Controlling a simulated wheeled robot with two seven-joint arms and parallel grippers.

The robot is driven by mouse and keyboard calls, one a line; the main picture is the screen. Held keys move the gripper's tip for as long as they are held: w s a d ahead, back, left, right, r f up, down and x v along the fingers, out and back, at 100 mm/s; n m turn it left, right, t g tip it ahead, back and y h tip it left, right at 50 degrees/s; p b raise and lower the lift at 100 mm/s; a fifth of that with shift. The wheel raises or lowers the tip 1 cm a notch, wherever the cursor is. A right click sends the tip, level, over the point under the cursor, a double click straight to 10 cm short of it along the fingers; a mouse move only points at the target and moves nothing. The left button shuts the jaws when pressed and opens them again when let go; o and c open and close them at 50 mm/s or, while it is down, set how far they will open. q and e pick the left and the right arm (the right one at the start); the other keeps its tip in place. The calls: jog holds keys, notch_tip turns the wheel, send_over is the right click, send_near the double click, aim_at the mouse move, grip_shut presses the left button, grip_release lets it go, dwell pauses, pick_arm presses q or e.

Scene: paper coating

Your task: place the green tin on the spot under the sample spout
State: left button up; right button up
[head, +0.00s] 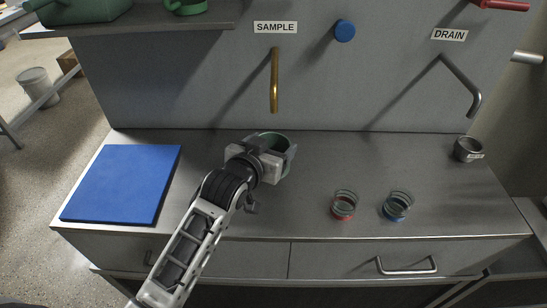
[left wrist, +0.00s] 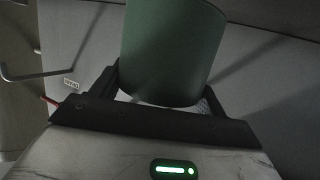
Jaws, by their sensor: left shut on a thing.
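The green tin (left wrist: 172,50) fills the upper middle of the left wrist view, between the two fingers of my left gripper (left wrist: 160,85). In the head view the tin (head: 272,138) is mostly hidden by my left gripper (head: 275,160), which is shut on it. The tin is over the counter, below and close to the brass sample spout (head: 274,85) under the SAMPLE label (head: 275,28). I cannot tell whether the tin touches the counter. The spot under the spout is not clearly visible. My right gripper is not in view.
A blue mat (head: 122,183) lies at the left. A red-based glass (head: 344,205) and a blue-based glass (head: 397,206) stand at the front right. A small grey tin (head: 467,149) stands under the drain pipe (head: 462,85). The counter between the glasses and back panel is clear.

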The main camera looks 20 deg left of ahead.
pick_arm(q)
jog(key=shift+w+f, duration=0.7)
jog(key=shift+f, duration=0.05)
jog(key=shift+w+f, duration=0.15)
jog(key=shift+f, duration=0.8)
jog(key=shift+w+f, duration=0.15)
jog(key=shift+f, duration=0.8)
jog(key=shift+f, duration=0.1)
jog(key=o, duration=1.1)
jog(key=shift+f, duration=0.1)
jog(key=shift+r, duration=0.3)
jog(key=v, duration=1.2)
jog(key=shift+s+f, duration=0.1)
